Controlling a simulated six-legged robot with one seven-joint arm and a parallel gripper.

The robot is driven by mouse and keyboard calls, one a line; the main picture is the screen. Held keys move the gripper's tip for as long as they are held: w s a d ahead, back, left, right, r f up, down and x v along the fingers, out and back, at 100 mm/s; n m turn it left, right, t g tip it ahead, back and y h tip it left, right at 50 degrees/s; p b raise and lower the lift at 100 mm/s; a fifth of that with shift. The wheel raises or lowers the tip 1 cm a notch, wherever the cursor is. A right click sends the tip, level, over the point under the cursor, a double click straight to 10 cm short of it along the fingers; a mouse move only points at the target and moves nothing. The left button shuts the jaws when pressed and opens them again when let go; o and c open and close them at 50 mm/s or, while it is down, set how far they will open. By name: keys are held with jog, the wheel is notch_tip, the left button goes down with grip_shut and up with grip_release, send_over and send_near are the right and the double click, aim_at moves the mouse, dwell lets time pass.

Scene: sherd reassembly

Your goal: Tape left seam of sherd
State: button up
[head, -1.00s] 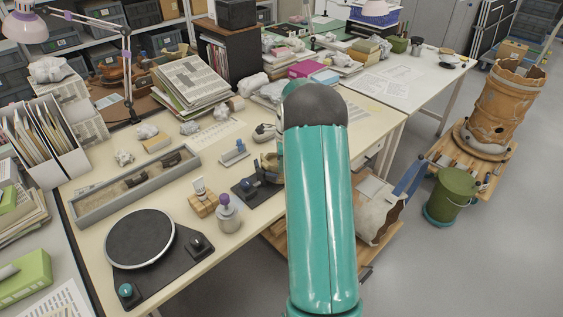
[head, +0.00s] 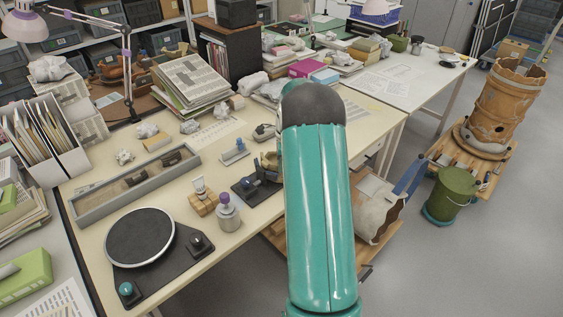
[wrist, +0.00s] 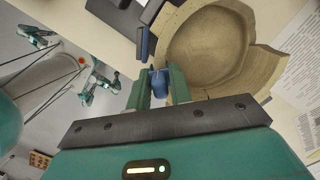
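The tan, bowl-like sherd (wrist: 205,50) lies just beyond my fingers in the wrist view, its hollow side facing the camera and its right edge broken. In the head view only a small part of the sherd (head: 269,161) shows beside my arm. My gripper (wrist: 160,88) has its two green fingers on either side of a small blue piece (wrist: 158,82), which fills the gap between them. The fingers are close to the sherd's near-left rim; whether they touch it I cannot tell. My gripper is hidden behind my arm in the head view. I cannot make out the seam.
A dark stand (head: 247,191) is beside the sherd. A blue-topped dispenser (head: 234,155), wooden blocks (head: 202,203) and a purple-topped grey jar (head: 228,215) stand nearby. A turntable (head: 140,238) and a long grey tray (head: 110,200) are to the left. A printed sheet (wrist: 300,80) lies right of the sherd.

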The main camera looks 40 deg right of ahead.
jog(key=o, duration=0.5)
jog(key=r, duration=0.9)
jog(key=s+d+r, duration=0.1)
jog(key=r, duration=0.3)
jog(key=shift+s+d+r, duration=0.1)
jog(key=shift+r, duration=0.25)
